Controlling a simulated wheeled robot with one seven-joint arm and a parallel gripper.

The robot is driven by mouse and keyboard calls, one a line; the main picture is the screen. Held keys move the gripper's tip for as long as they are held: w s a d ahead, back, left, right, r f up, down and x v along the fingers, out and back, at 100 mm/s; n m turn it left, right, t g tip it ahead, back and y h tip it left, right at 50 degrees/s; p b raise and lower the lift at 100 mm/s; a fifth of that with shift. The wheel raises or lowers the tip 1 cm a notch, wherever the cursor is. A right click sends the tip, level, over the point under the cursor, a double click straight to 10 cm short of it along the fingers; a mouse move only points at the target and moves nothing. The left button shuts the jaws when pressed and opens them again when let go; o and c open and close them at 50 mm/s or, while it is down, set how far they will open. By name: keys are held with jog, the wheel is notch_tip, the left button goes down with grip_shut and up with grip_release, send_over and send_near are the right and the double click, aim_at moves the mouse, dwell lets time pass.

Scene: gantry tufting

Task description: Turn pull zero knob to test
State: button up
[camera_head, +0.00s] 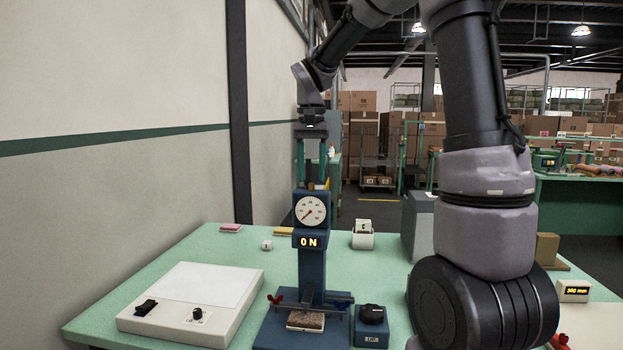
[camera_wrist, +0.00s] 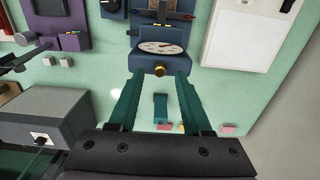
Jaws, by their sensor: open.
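A blue pull tester (camera_head: 312,262) stands upright on the green table, with a round white dial (camera_head: 311,211) and a display reading "ON". A small brass knob (camera_wrist: 159,70) sits at the top of its head, behind the dial face. A black knob (camera_head: 372,313) is on a small blue box beside the tester's base; its upper edge of frame also shows it in the wrist view (camera_wrist: 112,5). No readable label tells which is the pull zero knob. My gripper (camera_head: 312,182) points down above the tester's head, open and empty. In the wrist view its teal fingertips (camera_wrist: 160,77) flank the brass knob with gaps.
A white light box (camera_head: 190,300) with a black switch and small knob lies left of the tester. A white block (camera_head: 362,236), a grey box (camera_head: 418,225) and a pink pad (camera_head: 230,228) stand farther back. The wall runs along the left.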

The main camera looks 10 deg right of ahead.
jog(key=shift+f, duration=0.85)
grip_shut()
